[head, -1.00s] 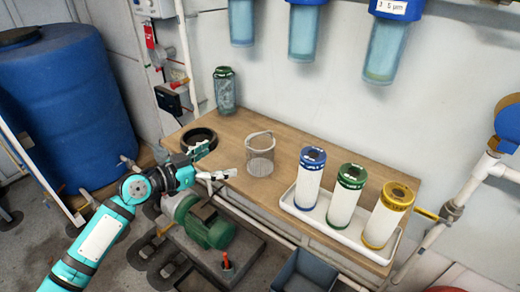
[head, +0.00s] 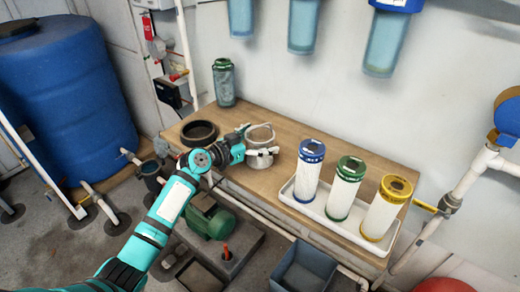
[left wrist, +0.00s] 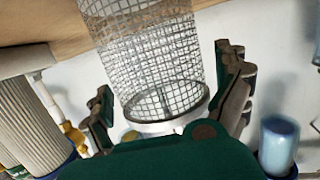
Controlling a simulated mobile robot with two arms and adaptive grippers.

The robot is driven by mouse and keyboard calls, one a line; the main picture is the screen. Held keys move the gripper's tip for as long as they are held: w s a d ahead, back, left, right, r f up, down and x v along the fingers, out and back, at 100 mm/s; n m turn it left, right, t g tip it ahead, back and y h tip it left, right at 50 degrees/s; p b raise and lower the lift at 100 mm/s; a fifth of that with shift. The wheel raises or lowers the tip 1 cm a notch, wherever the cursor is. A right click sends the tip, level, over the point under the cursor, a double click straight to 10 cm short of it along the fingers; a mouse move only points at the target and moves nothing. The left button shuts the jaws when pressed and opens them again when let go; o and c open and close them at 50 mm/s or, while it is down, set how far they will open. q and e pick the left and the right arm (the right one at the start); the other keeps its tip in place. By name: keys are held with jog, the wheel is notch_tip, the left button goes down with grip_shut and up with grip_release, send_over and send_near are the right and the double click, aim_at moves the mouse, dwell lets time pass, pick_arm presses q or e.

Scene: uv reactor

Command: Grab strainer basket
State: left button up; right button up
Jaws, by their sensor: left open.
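The strainer basket (head: 258,135), a light mesh cylinder with a rim, stands on the wooden bench, partly hidden by my left gripper (head: 255,141). In the left wrist view the mesh basket (left wrist: 155,60) fills the space between the two fingers of the left gripper (left wrist: 172,100). The fingers are spread, one on each side of the basket, with a gap visible at the left finger. My right gripper does not show in either view.
A black ring (head: 198,133) lies left of the basket on the bench (head: 277,178). A white tray (head: 336,226) to the right holds a blue-capped (head: 308,172), a green-capped (head: 346,188) and a yellow-capped filter (head: 386,208). A green-capped clear canister (head: 224,83) stands at the back.

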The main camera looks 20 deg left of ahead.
pick_arm(q)
jog(key=shift+w+d+f, duration=0.1)
jog(key=shift+w, duration=0.1)
jog(key=shift+s, duration=0.1)
jog(key=shift+c, duration=0.7)
jog(key=c, duration=1.1)
